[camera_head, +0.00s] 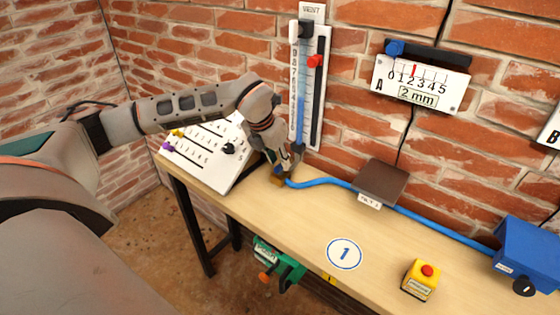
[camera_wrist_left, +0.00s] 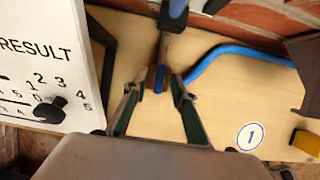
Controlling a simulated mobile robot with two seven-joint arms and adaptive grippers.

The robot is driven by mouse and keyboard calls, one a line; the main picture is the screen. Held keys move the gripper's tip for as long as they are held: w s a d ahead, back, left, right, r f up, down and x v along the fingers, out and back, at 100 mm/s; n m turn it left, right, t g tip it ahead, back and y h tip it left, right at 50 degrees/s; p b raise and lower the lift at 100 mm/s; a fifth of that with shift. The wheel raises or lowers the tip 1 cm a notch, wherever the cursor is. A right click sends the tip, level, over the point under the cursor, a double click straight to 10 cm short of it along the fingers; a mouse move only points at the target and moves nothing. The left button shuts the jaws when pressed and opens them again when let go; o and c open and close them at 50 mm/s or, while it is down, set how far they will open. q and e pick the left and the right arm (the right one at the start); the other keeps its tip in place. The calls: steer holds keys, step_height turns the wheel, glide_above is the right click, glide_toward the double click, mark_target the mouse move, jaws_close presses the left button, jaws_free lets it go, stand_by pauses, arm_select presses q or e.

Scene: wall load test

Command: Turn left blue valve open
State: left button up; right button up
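The left blue valve shows in the left wrist view as a small blue handle (camera_wrist_left: 159,79) on a brownish body, below the grey foot of the gauge. In the head view its brass-coloured body (camera_head: 277,180) sits at the wall side of the bench, where the blue hose starts; my gripper partly hides it. My left gripper (camera_wrist_left: 157,86) is open, with one finger on each side of the handle and small gaps visible. Whether a finger touches it I cannot tell. In the head view the gripper (camera_head: 282,165) reaches down at the valve. My right gripper is out of view.
A vertical gauge (camera_head: 308,85) stands on the brick wall above the valve. A white result board (camera_head: 208,150) leans to the left. The blue hose (camera_head: 320,183) runs right, past a brown block (camera_head: 380,183), to a blue box (camera_head: 528,252). A yellow button box (camera_head: 421,279) stands in front.

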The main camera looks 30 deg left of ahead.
arm_select(q)
steer(key=shift+w+f, duration=0.2)
steer(key=shift+f, duration=0.45)
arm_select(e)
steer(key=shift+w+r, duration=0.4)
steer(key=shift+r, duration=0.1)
arm_select(q)
jaws_close()
